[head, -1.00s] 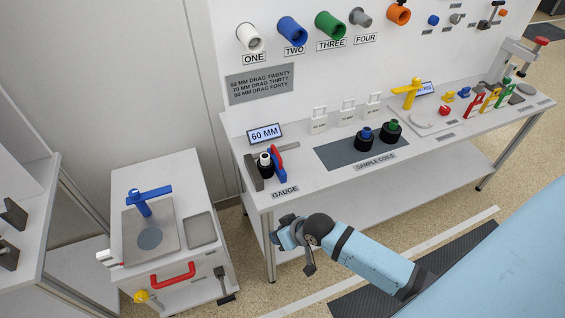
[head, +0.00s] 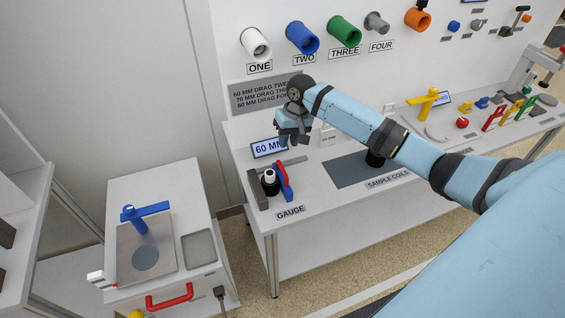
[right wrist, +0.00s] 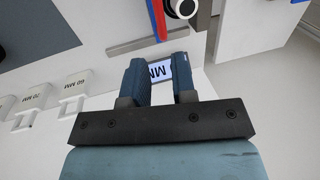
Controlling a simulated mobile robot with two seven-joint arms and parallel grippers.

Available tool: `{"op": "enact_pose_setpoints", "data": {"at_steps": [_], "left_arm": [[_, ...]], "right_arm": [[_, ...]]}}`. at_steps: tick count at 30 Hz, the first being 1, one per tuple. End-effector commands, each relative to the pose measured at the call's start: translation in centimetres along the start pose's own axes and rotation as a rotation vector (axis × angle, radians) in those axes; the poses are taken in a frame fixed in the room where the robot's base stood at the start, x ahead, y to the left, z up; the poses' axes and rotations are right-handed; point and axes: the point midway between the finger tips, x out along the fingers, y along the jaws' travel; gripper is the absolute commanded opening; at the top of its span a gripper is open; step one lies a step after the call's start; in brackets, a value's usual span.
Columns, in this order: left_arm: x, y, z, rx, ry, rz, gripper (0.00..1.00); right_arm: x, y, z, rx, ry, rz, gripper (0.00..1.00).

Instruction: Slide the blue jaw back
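The gauge stands at the left end of the bench. Its blue jaw (head: 285,186) carries a red handle (head: 282,174). A black coil with a white core (head: 270,180) stands between the blue jaw and the grey fixed jaw (head: 257,190); I cannot tell whether the blue jaw touches it. A grey rail (head: 292,162) runs behind. My right gripper (head: 292,141) hangs above the back of the gauge, near the display, apart from the jaw. In the right wrist view its fingers (right wrist: 160,82) are apart and empty, and the blue jaw (right wrist: 150,18) shows beyond them. My left gripper is out of view.
The "60 MM" display (head: 268,148) stands behind the gauge, close to my right gripper. The dark sample mat (head: 345,172) lies to the right, partly covered by my arm. White tags (right wrist: 75,88) stand along the bench back. A cart (head: 190,185) with a blue-handled device stands left.

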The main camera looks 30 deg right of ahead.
Motion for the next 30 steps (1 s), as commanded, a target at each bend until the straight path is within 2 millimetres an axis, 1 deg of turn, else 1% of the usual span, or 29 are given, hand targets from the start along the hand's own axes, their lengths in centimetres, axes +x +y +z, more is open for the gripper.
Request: {"op": "enact_pose_setpoints", "data": {"at_steps": [1,6,12,15,18,26,27,29,30], "left_arm": [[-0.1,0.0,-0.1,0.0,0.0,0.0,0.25],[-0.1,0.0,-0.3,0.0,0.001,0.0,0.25],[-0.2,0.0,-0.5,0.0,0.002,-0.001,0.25],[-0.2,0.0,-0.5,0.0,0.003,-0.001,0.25],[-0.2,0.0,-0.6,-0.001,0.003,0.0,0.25],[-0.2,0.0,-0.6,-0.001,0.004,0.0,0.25],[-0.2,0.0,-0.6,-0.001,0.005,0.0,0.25],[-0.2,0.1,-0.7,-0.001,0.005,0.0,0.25],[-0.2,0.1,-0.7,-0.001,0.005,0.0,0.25]], "right_arm": [[1.2,-0.1,0.1,0.0,-0.004,-0.001,0.25],[4.9,-0.1,0.1,0.0,-0.003,-0.001,0.25],[8.1,-0.1,0.0,-0.002,0.0,-0.001,0.25],[9.0,-0.1,0.0,-0.002,0.001,-0.001,0.25],[9.5,-0.1,0.0,-0.002,0.002,-0.001,0.25],[9.7,0.0,0.0,-0.002,0.002,0.0,0.25],[9.7,-0.1,0.0,-0.002,0.002,0.0,0.23],[9.7,-0.1,0.0,-0.002,0.002,0.0,0.09],[9.7,-0.1,0.0,-0.002,0.002,0.0,0.0]]}}
